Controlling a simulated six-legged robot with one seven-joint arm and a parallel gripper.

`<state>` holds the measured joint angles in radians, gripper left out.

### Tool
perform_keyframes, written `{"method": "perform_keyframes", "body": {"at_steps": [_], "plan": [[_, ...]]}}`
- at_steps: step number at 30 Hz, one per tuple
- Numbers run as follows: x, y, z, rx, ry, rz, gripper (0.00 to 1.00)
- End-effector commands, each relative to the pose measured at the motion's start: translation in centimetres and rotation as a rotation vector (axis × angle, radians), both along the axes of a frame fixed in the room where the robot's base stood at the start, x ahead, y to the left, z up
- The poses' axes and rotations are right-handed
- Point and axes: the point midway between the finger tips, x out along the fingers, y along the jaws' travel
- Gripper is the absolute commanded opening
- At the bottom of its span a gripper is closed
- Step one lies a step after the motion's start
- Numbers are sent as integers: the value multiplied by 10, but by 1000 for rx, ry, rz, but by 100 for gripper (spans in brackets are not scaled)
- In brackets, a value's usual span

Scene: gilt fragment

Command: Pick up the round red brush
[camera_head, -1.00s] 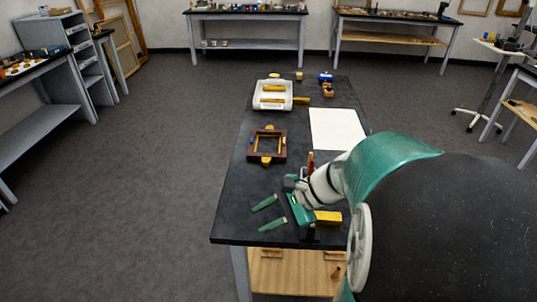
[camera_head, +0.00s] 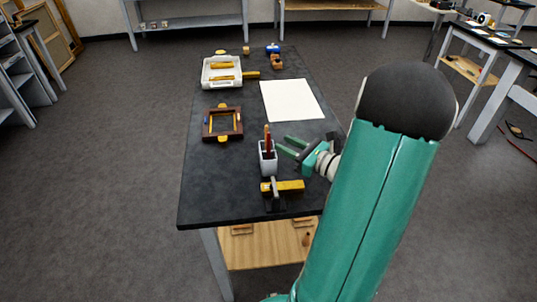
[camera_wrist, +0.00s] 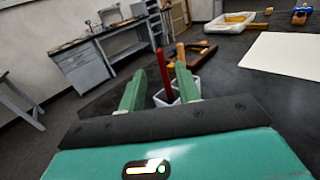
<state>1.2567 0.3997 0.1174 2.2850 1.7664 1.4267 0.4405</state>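A white cup (camera_head: 267,163) stands upright on the black table and holds a red-handled brush (camera_head: 267,135) and at least one yellow-orange handle. In the wrist view the red handle (camera_wrist: 162,69) and the yellow-orange handle (camera_wrist: 181,53) rise from the cup (camera_wrist: 164,98). The brush heads are too small or hidden to tell their shape. My gripper (camera_head: 283,145) is open and empty, just right of the cup, its green fingers pointing left toward it. In the wrist view the red handle shows between the fingers, beyond them and apart from them.
A tool with a yellow block (camera_head: 290,186) lies in front of the cup. A brown wooden frame (camera_head: 210,133) lies to the left. White paper (camera_head: 292,100) lies behind the cup, and a white tray (camera_head: 207,80) stands farther back. The table's left front is clear.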

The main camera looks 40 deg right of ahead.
Motion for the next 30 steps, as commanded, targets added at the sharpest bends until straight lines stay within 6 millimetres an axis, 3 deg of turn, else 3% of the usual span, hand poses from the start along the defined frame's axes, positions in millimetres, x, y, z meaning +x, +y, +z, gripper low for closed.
{"method": "perform_keyframes", "body": {"at_steps": [18,25,30], "plan": [[69,13,4,0,1,2,33],[71,13,4,0,1,1,33],[71,13,4,0,1,1,0]]}}
